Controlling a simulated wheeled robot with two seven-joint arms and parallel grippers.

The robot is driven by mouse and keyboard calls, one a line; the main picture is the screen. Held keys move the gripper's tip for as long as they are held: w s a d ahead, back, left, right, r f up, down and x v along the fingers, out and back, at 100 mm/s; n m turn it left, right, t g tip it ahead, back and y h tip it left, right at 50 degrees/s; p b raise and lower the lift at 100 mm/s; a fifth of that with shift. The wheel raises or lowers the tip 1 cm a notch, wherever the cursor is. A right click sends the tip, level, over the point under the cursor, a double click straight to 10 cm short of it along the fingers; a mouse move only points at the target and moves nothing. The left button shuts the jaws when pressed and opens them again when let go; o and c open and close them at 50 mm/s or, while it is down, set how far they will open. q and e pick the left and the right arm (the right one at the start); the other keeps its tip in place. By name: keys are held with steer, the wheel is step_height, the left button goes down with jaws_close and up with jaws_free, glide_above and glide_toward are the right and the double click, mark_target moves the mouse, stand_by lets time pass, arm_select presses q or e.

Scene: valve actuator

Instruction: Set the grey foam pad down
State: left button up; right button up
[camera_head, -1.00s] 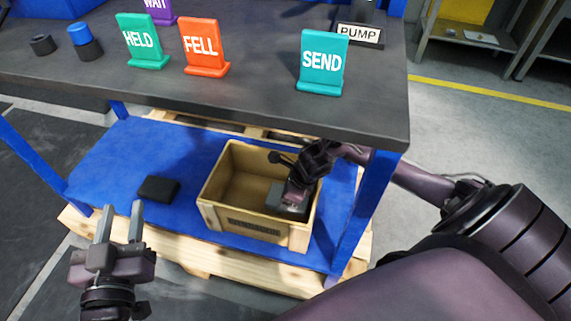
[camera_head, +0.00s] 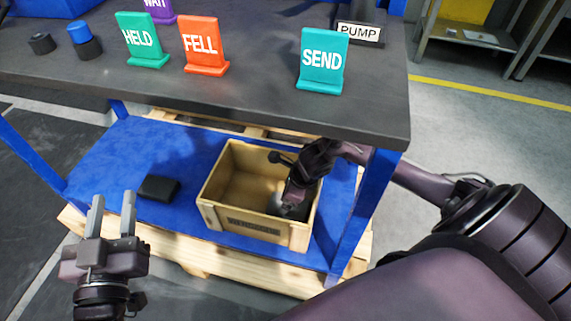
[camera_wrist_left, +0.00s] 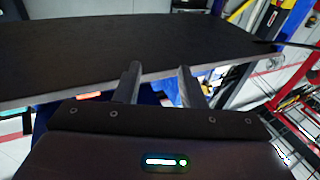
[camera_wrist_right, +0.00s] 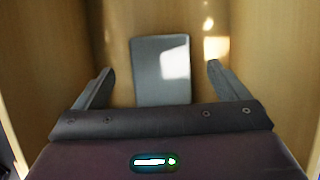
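The grey foam pad (camera_wrist_right: 160,72) lies inside the wooden crate, between the fingers of my right gripper (camera_wrist_right: 159,84) in the right wrist view. Both fingers stand apart from the pad, with a gap on each side, so this gripper is open. In the head view my right gripper reaches down into the right part of the crate (camera_head: 225,214), and my own arm hides most of the pad there. My left gripper (camera_head: 112,207) is open and empty, in front of the low blue shelf.
A black block (camera_head: 158,188) lies on the blue shelf (camera_head: 100,165), left of the crate. The dark tabletop (camera_head: 250,100) overhangs the shelf and carries the HELD (camera_head: 143,42), FELL (camera_head: 205,47) and SEND (camera_head: 322,62) signs. The crate's left part is empty.

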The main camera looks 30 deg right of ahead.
arm_select(q)
steer(key=shift+f, duration=0.2)
arm_select(e)
steer(key=shift+d+r+p, duration=0.1)
steer(key=shift+r+p, duration=0.75)
arm_select(q)
steer(key=s+a+f+g+y, duration=0.1)
steer(key=s+f+g, duration=0.3)
steer(key=f, duration=0.3)
steer(key=s+f+g+y+p, duration=0.1)
steer(key=s+f+g+y, duration=0.1)
steer(key=s+f+g, duration=0.2)
steer(key=s+a+f+g+y+p, duration=0.1)
steer(key=s+f+g, duration=0.3)
steer(key=f, duration=0.6)
steer(key=shift+a+y, duration=0.35)
steer(key=shift+y, duration=0.05)
arm_select(e)
steer(key=v, duration=0.7)
